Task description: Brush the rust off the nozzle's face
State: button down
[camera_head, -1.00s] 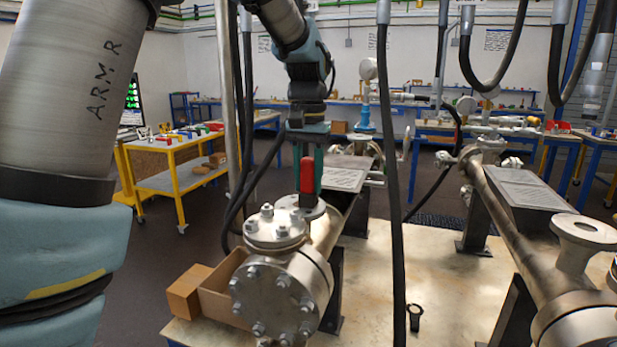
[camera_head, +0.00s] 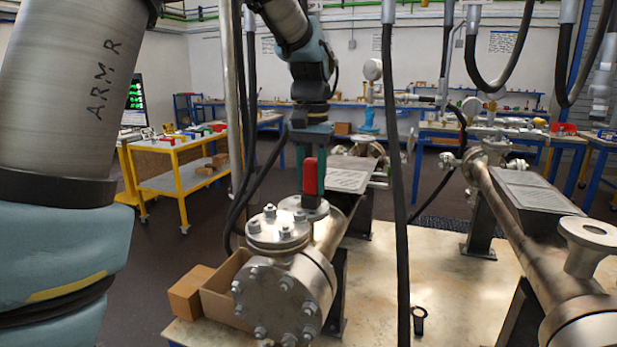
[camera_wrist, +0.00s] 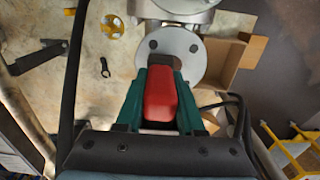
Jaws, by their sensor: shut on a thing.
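My gripper (camera_head: 310,160) points down with its green fingers shut on the red handle of a brush (camera_head: 310,177). The red handle also fills the middle of the wrist view (camera_wrist: 160,95). The brush's dark lower end stands on or just above the round grey face of the nozzle (camera_head: 320,211), behind the bolted cover on the near vessel; I cannot tell whether it touches. In the wrist view the nozzle's face (camera_wrist: 172,48) is plain grey with dark bolt holes. The brush and fingers hide its near part.
The bolted cover (camera_head: 270,236) rises in front of the nozzle. An open cardboard box (camera_head: 222,301) is left of the vessel. A black hose (camera_head: 401,200) hangs to the right.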

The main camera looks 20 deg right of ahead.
aim_at(312, 159)
notch_tip(312, 159, up, 3)
jog(key=shift+d+f+p, duration=0.1)
jog(key=shift+f+p, duration=0.05)
jog(key=shift+p, duration=0.65)
jog(key=shift+r+p, duration=0.3)
jog(key=shift+p, duration=0.05)
notch_tip(312, 159, up, 5)
jog(key=p, duration=0.4)
jog(key=shift+s+p, duration=0.1)
jog(key=shift+p, duration=0.2)
jog(key=shift+f, duration=0.1)
